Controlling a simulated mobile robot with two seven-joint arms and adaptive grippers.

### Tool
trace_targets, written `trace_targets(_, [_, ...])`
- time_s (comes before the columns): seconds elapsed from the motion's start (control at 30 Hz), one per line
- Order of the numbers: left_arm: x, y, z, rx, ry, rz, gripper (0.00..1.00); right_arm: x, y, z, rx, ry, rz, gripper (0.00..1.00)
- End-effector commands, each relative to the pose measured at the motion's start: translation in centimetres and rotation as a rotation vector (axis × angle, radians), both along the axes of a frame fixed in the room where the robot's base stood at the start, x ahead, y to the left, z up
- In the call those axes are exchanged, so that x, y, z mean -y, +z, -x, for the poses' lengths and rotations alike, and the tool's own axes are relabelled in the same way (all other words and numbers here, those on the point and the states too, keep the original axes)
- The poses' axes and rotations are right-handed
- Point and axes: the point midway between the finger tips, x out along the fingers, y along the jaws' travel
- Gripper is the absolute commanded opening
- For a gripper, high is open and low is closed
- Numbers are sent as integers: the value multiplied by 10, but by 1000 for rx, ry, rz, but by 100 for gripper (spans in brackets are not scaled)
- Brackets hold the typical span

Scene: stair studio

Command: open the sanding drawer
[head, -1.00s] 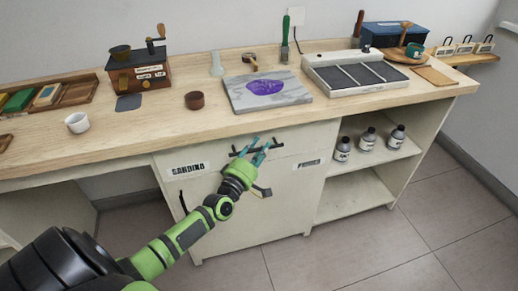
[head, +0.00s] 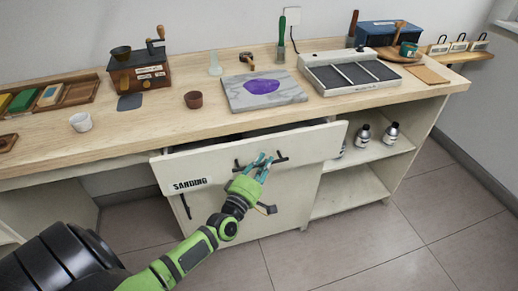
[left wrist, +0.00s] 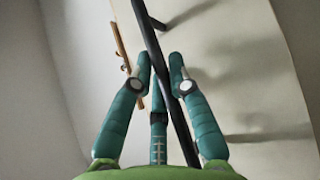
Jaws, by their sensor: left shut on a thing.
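The sanding drawer (head: 310,145) under the worktop is pulled part way out, with a dark gap above its front. Its white label (head: 191,184) reads "SANDING". A dark bar handle (head: 282,157) sits on the drawer front. My left gripper (head: 262,160) is at the handle, and its teal fingers are shut on the bar. In the left wrist view the dark handle (left wrist: 150,38) runs between the fingers (left wrist: 160,75). The drawer's inside is mostly hidden by its front. My right gripper is not in view.
A cabinet door (head: 285,205) with a dark handle is below the drawer. Open shelves with bottles (head: 390,134) stand to the right. The worktop (head: 150,125) carries a grinder (head: 140,72), a cup (head: 81,122) and a slab with a purple patch (head: 240,100). Floor in front is clear.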

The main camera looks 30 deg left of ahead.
Motion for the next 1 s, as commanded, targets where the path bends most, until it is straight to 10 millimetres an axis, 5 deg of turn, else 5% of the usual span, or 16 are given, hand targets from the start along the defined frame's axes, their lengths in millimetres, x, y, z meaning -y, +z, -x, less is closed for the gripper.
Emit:
trace_targets(0.4, [89,2,76,-7,-4,-2,0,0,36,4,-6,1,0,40])
trace_targets(1.0, [192,0,163,-3,-4,-6,0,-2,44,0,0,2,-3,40])
